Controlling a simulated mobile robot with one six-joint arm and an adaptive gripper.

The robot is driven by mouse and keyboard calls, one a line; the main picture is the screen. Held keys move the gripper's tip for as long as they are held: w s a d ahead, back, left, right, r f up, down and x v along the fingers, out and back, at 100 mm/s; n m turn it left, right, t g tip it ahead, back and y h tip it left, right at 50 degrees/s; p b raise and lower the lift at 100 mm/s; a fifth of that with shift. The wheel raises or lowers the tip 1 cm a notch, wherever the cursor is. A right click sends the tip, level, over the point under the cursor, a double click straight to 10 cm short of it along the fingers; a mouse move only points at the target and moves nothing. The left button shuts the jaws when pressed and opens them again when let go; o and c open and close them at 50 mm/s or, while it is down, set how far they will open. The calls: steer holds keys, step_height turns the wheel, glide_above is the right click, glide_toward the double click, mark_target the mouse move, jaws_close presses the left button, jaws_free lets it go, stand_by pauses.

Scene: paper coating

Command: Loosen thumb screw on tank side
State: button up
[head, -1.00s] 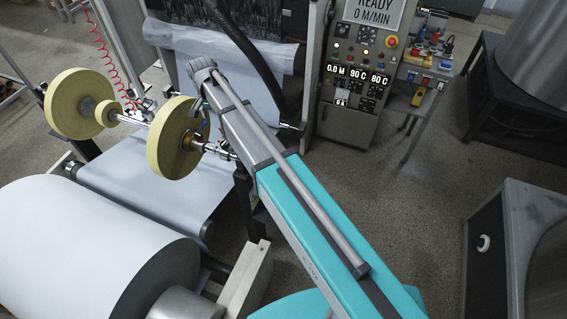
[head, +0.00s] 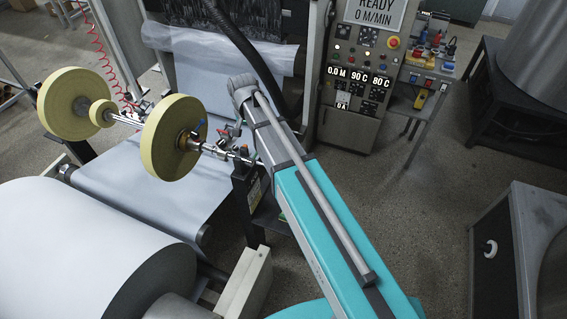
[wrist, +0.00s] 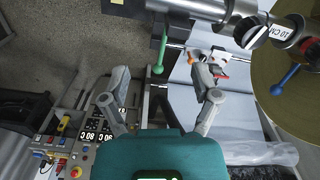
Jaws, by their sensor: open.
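My gripper (wrist: 160,85) is open and empty in the wrist view, its two grey fingers spread apart. A blue-handled lever (wrist: 285,80) sits to the right, by the yellow disc (wrist: 270,95). I cannot tell which of these, if any, is the thumb screw. In the head view the shaft fitting (head: 222,152) runs right from the yellow disc (head: 172,137).
A control panel (head: 358,90) and a small tool table (head: 425,75) stand behind. A large white roll (head: 85,240) fills the lower left. The floor (head: 410,210) between is clear.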

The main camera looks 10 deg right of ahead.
steer(key=s+d+f+n+b, duration=0.1)
steer(key=s+d+f+b, duration=0.5)
steer(key=d, duration=0.4)
steer(key=shift+s+d+f+n, duration=0.25)
steer(key=shift+s+d+n, duration=0.15)
steer(key=shift+s, duration=0.45)
steer(key=shift+a, duration=0.1)
steer(key=s+d+n, duration=0.1)
steer(key=s+d, duration=0.6)
steer(key=s, duration=0.1)
steer(key=shift+s+d+n, duration=0.15)
steer(key=shift+d+n, duration=0.1)
steer(key=shift+n, duration=0.05)
